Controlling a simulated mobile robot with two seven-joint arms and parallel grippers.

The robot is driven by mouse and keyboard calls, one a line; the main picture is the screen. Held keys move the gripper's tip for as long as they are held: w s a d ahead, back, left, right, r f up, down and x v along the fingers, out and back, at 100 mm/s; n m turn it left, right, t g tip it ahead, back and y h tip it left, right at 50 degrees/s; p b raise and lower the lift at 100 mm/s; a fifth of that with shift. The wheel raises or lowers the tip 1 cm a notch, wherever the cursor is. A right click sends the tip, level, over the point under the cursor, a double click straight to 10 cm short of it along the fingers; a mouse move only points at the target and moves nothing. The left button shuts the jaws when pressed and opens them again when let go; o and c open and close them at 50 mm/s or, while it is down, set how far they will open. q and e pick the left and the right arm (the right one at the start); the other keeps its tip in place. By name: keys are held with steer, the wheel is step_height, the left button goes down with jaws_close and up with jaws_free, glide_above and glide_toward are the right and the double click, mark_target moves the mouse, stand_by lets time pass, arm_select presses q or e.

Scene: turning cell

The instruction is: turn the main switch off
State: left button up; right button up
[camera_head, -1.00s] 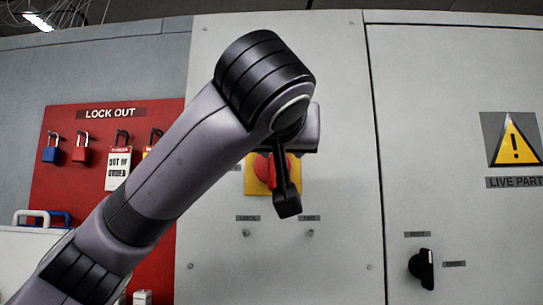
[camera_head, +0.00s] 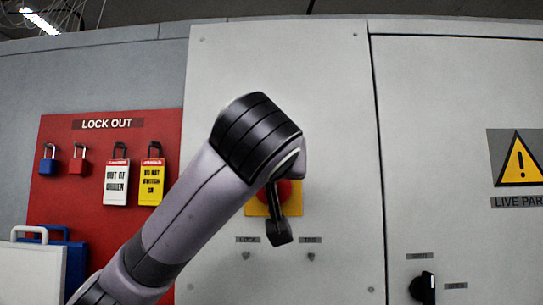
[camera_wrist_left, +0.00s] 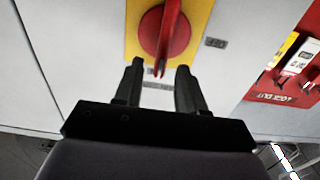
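The main switch is a red rotary knob (camera_head: 292,190) on a yellow plate (camera_head: 256,209), on the grey cabinet front. My left arm partly covers it in the head view. In the left wrist view the red knob (camera_wrist_left: 153,30) sits on the yellow plate (camera_wrist_left: 203,12), its raised grip bar running roughly up and down the picture. My left gripper (camera_head: 280,238) hangs in front of the plate's lower part. In the left wrist view the gripper (camera_wrist_left: 159,68) is open and empty, its fingertips just short of the knob's near edge. Contact is not visible. My right gripper is not in view.
A red lockout board (camera_head: 60,205) with padlocks and tags hangs left. A white case (camera_head: 38,270) and a blue one (camera_head: 75,262) stand below it. A black door handle (camera_head: 423,288) and a yellow warning sign (camera_head: 520,165) are on the right cabinet door.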

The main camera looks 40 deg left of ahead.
arm_select(q)
steer(key=x, duration=0.2)
steer(key=shift+w+a+p, duration=0.2)
steer(key=shift+p, duration=0.1)
jaws_close()
